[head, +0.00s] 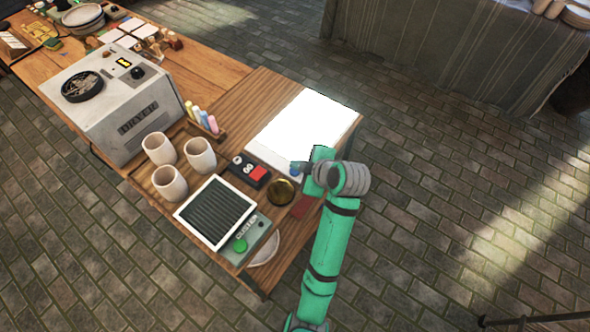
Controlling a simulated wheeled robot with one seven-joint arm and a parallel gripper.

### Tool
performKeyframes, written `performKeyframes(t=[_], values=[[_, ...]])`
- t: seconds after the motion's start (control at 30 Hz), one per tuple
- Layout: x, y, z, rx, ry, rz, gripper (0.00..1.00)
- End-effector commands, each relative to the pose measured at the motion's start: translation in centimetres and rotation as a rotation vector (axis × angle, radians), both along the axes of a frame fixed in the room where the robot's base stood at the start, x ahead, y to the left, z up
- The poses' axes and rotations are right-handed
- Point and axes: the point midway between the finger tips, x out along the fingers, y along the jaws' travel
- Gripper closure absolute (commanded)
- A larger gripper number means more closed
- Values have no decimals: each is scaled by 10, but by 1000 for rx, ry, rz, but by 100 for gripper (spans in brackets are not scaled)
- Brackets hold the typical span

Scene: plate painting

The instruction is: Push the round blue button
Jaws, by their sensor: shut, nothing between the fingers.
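A small blue spot (295,173), which looks like the round blue button, shows at the near corner of the bright white panel (300,125). My gripper (296,166) is shut and empty, at the end of my green arm, directly over or at this blue spot. The fingertips hide part of it. I cannot tell whether they touch it or whether it is pressed.
A black box with a red button (258,173) and a brass round dish (281,192) sit close by. A ribbed device with a green button (240,245), several beige cups (199,154) and a grey dryer (115,105) stand farther left on the wooden table (232,120).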

Motion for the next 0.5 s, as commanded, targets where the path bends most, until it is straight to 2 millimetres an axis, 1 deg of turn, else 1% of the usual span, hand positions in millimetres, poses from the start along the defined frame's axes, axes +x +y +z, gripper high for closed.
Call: performKeyframes(t=[0.27, 0.5], values=[[0, 1, 0, 0, 0, 2, 100], [1, 2, -6, 0, 0, 3, 100]])
